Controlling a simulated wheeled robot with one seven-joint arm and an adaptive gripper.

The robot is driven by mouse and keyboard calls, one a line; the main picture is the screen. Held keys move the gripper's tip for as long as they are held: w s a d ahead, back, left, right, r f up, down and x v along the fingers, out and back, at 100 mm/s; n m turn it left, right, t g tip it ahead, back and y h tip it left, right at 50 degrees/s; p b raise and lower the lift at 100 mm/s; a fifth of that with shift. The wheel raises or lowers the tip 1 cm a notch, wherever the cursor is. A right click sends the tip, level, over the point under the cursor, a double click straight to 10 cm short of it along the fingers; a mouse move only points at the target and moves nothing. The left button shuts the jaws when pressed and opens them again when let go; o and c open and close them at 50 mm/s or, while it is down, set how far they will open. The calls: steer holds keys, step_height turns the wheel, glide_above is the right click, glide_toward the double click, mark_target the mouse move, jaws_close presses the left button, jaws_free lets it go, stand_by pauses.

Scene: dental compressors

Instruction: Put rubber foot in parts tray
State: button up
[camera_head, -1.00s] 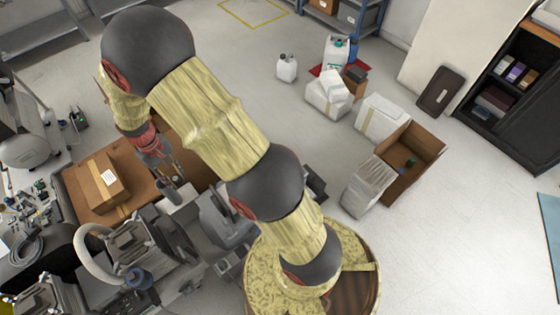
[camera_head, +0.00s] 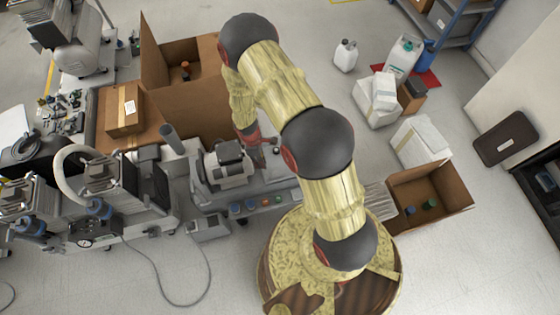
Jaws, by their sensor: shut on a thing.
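My gripper (camera_head: 259,158) hangs beside the grey compressor unit in the middle, partly hidden behind my own arm. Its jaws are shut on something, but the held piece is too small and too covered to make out. I cannot pick out the rubber foot for certain. I cannot tell which thing is the parts tray.
Compressors (camera_head: 110,180) and a looping cable crowd the left. An open carton (camera_head: 160,45) holding small parts stands behind them. Another open carton (camera_head: 455,190) holding small coloured things stands at right. White boxes (camera_head: 376,100) and a jug (camera_head: 345,56) stand beyond. Floor at lower right is clear.

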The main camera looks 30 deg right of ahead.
steer(key=s+a+f+n, duration=0.2)
steer(key=s+f+n, duration=0.1)
steer(key=s+f, duration=0.3)
steer(key=shift+n, duration=0.3)
steer(key=w+d+f+b, duration=0.1)
steer(key=w+d+f, duration=0.1)
steer(key=d+f, duration=0.1)
steer(key=w+d+f+b, duration=0.1)
steer(key=w+d+f, duration=0.1)
steer(key=d, duration=0.3)
steer(key=w+d+f+b, duration=0.1)
steer(key=w+d+f, duration=0.1)
steer(key=d+f, duration=0.2)
steer(key=shift+w+f, duration=0.3)
steer(key=shift+f, duration=0.2)
steer(key=shift+w+d+f, duration=0.15)
steer(key=shift+d+f, duration=0.25)
steer(key=shift+f, duration=0.1)
steer(key=shift+f+b, duration=0.75)
steer(key=shift+f, duration=0.7)
steer(key=shift+f, duration=0.15)
steer(key=o, duration=1)
